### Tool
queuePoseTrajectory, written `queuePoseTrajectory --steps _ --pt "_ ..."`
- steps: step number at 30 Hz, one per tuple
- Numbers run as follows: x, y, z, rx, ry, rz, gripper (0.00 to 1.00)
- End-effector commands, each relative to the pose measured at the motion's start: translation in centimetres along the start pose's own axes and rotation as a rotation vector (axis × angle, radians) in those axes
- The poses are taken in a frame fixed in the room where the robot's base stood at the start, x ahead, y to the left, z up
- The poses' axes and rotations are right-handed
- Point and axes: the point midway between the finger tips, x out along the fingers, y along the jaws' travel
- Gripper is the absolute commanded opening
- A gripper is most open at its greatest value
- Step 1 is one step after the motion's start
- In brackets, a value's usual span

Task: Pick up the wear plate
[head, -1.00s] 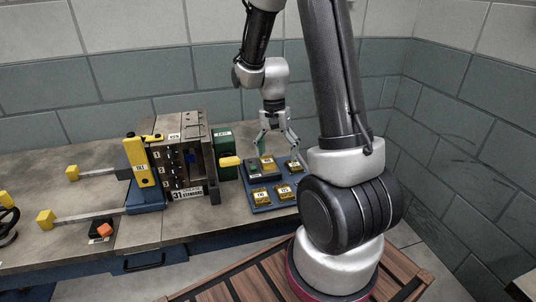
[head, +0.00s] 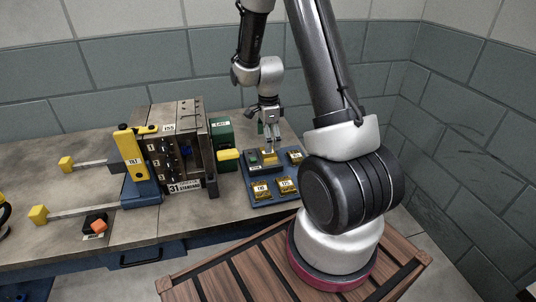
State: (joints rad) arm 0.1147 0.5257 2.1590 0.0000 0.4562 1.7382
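Several small brass-yellow plates with white labels lie on a blue tray (head: 275,203) on the bench; I cannot read which label marks the wear plate. Two plates are at the front, a left one (head: 261,191) and a right one (head: 287,186). Another plate (head: 295,157) is at the back right. A further yellow plate (head: 268,155) shows at a dark grey block (head: 263,168), right below my gripper (head: 269,144). My gripper points down with its fingertips at or just above that plate. Its fingers look close together from this side, and contact is not clear.
A steel mould (head: 180,150) with a yellow clamp bar (head: 135,157) stands left of the tray. A dark box with an orange part (head: 96,224) sits at the front left. The bench's left part has free room.

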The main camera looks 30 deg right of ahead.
Motion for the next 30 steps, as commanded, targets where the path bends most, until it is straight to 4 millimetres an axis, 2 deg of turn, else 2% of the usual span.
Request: queuePoseTrajectory --steps 7,11,17,27,28,29,30 --pt "3.8 0.3 0.2 -0.001 0.0 0.003 0.88" --pt "4.5 0.3 0.2 -0.002 0.0 0.001 0.88" --pt "4.5 0.3 0.2 -0.002 0.0 0.0 0.86" --pt "4.5 0.3 0.2 -0.002 0.0 0.001 0.24" --pt "4.5 0.3 0.2 -0.002 0.0 0.0 0.23" --pt "4.5 0.3 0.2 -0.002 0.0 0.0 0.17" --pt "4.5 0.3 0.2 -0.002 0.0 0.0 0.17"
